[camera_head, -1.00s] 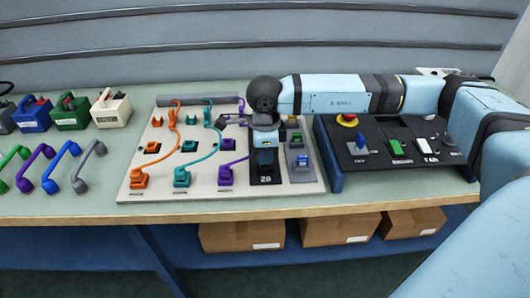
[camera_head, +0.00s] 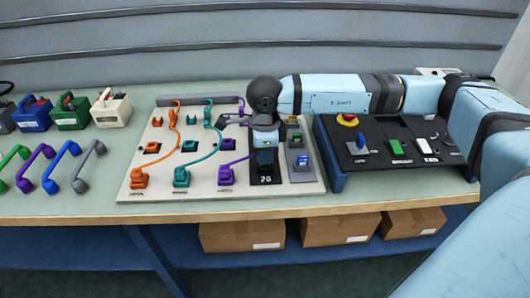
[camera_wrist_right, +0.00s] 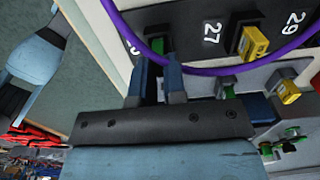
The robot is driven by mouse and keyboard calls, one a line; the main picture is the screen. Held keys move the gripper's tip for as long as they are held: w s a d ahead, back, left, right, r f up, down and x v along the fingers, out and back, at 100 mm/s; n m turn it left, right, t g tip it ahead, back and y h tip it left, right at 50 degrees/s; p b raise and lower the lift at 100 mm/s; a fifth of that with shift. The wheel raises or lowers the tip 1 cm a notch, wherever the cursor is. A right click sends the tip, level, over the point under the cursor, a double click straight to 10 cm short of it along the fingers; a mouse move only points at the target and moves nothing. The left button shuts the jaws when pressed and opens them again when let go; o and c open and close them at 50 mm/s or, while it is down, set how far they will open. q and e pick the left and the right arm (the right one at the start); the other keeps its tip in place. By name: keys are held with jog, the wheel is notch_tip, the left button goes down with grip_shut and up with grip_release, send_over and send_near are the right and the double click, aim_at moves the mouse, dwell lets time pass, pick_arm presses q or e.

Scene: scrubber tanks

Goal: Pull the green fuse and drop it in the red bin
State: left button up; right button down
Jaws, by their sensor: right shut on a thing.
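My right gripper (camera_head: 265,168) points down at a black strip (camera_head: 268,181) on the right part of the pale board. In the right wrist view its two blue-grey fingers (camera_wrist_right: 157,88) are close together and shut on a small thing. Bits of green show at and between the fingertips, consistent with the green fuse (camera_wrist_right: 158,47); most of it is hidden. It is at the black strip, and I cannot tell whether it is still seated. I see no red bin in the head view. My left gripper is not in view.
A purple cable (camera_wrist_right: 220,70) loops across the strip close to my fingers. Orange and teal cables (camera_head: 212,140) lie on the pale board (camera_head: 130,190). A black switch panel (camera_head: 400,165) stands to the right. Coloured handled boxes (camera_head: 72,113) and loose handles are at left.

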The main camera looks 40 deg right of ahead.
jog(key=shift+r, duration=0.1)
dwell(0.6)
jog(key=shift+r+p, duration=1.2)
jog(key=shift+r, duration=1.2)
